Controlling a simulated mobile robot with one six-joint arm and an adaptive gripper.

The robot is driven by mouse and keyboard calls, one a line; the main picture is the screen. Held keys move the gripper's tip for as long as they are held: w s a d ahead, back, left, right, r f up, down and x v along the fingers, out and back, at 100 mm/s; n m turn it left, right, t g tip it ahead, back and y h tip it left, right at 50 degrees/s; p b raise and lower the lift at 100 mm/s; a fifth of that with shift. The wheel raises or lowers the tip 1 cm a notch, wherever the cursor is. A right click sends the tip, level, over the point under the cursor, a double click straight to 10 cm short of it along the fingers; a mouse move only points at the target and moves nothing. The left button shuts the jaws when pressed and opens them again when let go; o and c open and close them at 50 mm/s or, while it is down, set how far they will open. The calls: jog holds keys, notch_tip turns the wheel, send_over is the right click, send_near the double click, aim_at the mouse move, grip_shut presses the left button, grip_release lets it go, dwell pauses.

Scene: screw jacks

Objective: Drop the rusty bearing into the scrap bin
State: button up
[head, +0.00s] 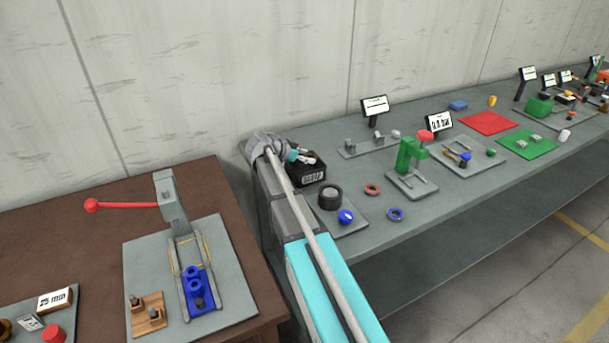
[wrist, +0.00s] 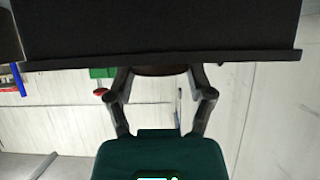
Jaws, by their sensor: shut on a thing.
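My gripper (head: 301,156) is at the end of my arm, at the left part of the grey bench, close to the top of a black box with a white label (head: 309,174), which looks like the scrap bin. In the wrist view my gripper (wrist: 160,74) has its two fingers closed around a brown, rusty-looking piece (wrist: 160,71), likely the bearing. Only a thin strip of it shows below the dark rim of the black box (wrist: 160,30). The fingertips are partly hidden at that rim. The piece cannot be made out in the head view.
A plate with a black ring and blue knob (head: 346,217), a green clamp stand (head: 411,160) and small rings (head: 395,214) are right of the box. A brown table with a red-handled press (head: 172,200) is at left. A concrete wall stands behind.

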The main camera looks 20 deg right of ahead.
jog(key=o, duration=1.2)
jog(key=shift+c, duration=0.2)
jog(key=shift+r, duration=0.15)
